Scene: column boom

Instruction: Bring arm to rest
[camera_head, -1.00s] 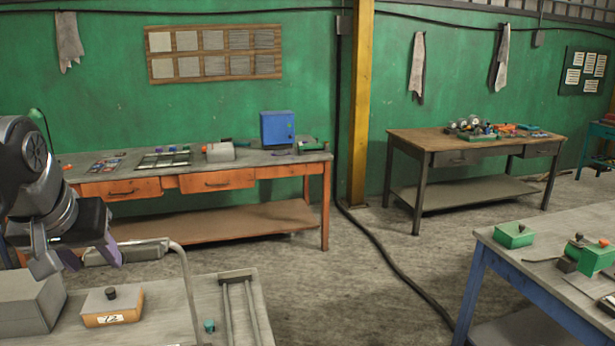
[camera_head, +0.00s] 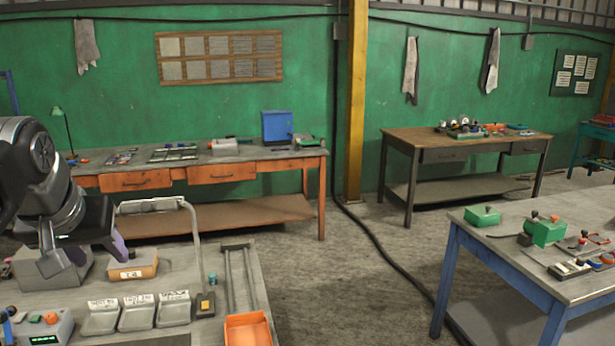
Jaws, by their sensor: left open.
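My left arm comes in from the left edge. Its gripper (camera_head: 92,262) points down above the near grey workbench (camera_head: 290,330), with its fingers apart. A grey block (camera_head: 55,272) stands behind and below the fingers, partly hidden by them. I cannot tell whether the gripper touches it. No object shows between the fingers. My right gripper is not in the view.
The near bench carries an orange-sided box (camera_head: 134,267), grey trays (camera_head: 137,312), an orange bin (camera_head: 248,330), a bent metal tube frame (camera_head: 196,240) and a control box (camera_head: 42,328). A blue-legged table (camera_head: 470,238) stands right. Bare floor (camera_head: 340,270) lies between.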

